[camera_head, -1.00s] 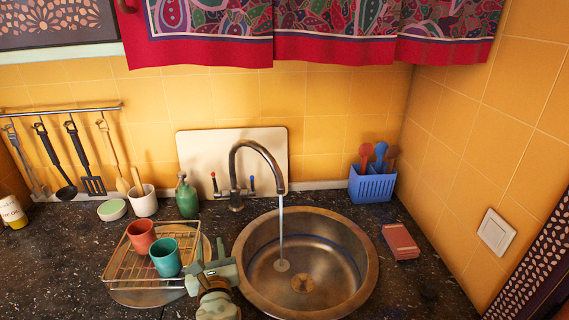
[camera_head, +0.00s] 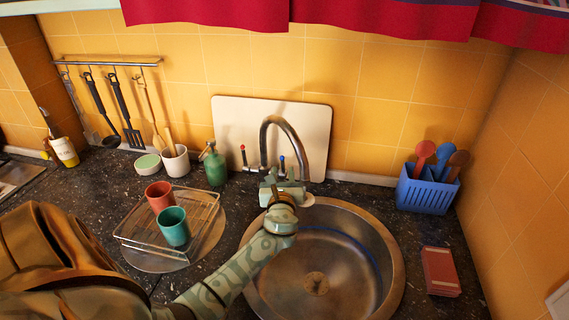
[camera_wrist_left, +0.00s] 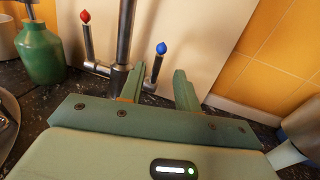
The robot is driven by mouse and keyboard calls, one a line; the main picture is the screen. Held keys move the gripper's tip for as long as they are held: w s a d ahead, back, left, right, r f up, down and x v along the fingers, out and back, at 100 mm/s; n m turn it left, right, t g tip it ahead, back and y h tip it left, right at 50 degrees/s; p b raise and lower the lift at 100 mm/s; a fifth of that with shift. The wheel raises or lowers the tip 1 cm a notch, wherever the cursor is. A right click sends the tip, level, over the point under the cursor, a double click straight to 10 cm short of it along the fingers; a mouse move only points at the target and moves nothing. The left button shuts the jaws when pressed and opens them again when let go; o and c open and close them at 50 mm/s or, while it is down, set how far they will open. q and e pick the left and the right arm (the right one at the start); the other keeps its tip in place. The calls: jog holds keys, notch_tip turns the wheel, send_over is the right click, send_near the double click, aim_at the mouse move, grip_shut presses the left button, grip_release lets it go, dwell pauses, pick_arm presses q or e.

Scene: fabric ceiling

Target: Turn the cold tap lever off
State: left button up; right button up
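The tap (camera_head: 292,135) has a curved metal spout, a red-tipped lever (camera_head: 243,155) on the left and a blue-tipped cold lever (camera_head: 282,162) on the right. My left gripper (camera_head: 281,180) is in front of the tap's base, over the sink's back rim. In the left wrist view its two fingers (camera_wrist_left: 159,74) are open and empty. The blue-tipped lever (camera_wrist_left: 158,62) stands upright beyond the fingertips, in line with the gap between them; contact is not visible. My arm and gripper hide the spot below the spout, so I cannot tell whether water runs. My right gripper is not in view.
The round metal sink (camera_head: 385,250) lies under my left forearm. A green soap bottle (camera_head: 214,166) stands left of the tap. A wire rack (camera_head: 205,225) holds red and teal cups. A blue utensil caddy (camera_head: 427,192) and red sponge (camera_head: 440,271) are at the right.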

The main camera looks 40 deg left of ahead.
aim_at(283, 163)
pick_arm(q)
jog(key=b+x, duration=0.1)
jog(key=x, duration=0.5)
jog(key=shift+s, duration=0.1)
grip_shut()
